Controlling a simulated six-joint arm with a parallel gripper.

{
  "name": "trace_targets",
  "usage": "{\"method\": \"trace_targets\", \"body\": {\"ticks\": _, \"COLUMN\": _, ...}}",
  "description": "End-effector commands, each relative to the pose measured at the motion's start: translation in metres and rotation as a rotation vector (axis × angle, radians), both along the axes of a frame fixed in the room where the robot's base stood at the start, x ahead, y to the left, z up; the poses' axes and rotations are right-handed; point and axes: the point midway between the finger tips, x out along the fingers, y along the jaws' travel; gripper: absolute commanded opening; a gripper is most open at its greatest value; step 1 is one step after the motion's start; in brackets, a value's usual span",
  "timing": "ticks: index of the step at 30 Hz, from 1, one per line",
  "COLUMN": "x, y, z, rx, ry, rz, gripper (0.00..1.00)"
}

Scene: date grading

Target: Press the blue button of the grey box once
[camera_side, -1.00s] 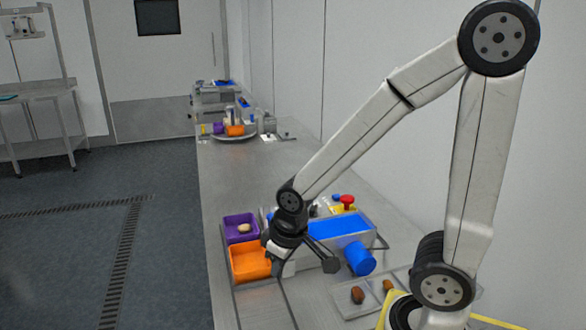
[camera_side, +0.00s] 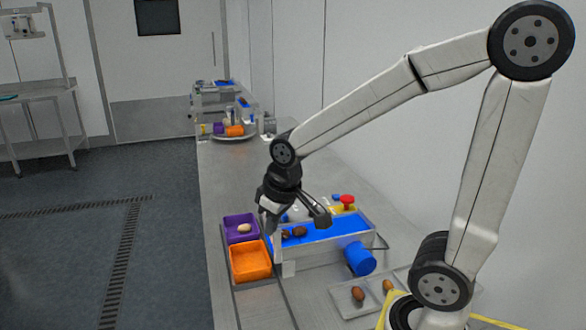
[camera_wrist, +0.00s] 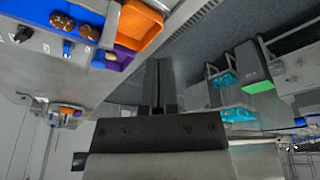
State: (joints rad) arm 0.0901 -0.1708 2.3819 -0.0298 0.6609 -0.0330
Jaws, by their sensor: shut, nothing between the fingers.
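My gripper (camera_side: 270,222) is shut and empty, raised above the far left end of the blue belt (camera_side: 345,228); its closed fingers also show in the wrist view (camera_wrist: 160,70). A small blue part (camera_side: 336,197) shows beside a red mushroom button (camera_side: 347,199) behind the belt; I cannot tell if it is the blue button. In the wrist view a grey panel (camera_wrist: 35,58) carries a black knob (camera_wrist: 22,34) and a small blue part (camera_wrist: 67,48). The grey box is not clearly made out. My gripper touches no button that I can see.
Brown dates (camera_side: 299,232) lie on the belt. A purple bin (camera_side: 240,222) with a pale date and an empty orange bin (camera_side: 250,262) stand at its left. A blue cylinder (camera_side: 360,258) is at its right front, near a clear tray (camera_side: 345,303) with dates.

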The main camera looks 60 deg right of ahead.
Motion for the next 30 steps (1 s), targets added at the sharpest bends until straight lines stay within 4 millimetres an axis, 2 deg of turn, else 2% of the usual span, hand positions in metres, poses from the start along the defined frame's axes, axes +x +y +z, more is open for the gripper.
{"method": "trace_targets", "body": {"ticks": 5, "x": 0.02, "y": -0.026, "z": 0.003, "rx": -0.025, "ry": -0.021, "rz": -0.033, "gripper": 0.0}}
{"method": "trace_targets", "body": {"ticks": 8, "x": 0.033, "y": -0.049, "z": 0.006, "rx": -0.047, "ry": -0.038, "rz": -0.055, "gripper": 0.0}}
{"method": "trace_targets", "body": {"ticks": 12, "x": 0.055, "y": -0.092, "z": 0.009, "rx": -0.088, "ry": -0.064, "rz": -0.096, "gripper": 0.0}}
{"method": "trace_targets", "body": {"ticks": 18, "x": 0.075, "y": -0.159, "z": 0.012, "rx": -0.151, "ry": -0.094, "rz": -0.151, "gripper": 0.0}}
{"method": "trace_targets", "body": {"ticks": 24, "x": 0.084, "y": -0.228, "z": 0.011, "rx": -0.217, "ry": -0.113, "rz": -0.202, "gripper": 0.0}}
{"method": "trace_targets", "body": {"ticks": 30, "x": 0.081, "y": -0.298, "z": 0.008, "rx": -0.283, "ry": -0.124, "rz": -0.25, "gripper": 0.0}}
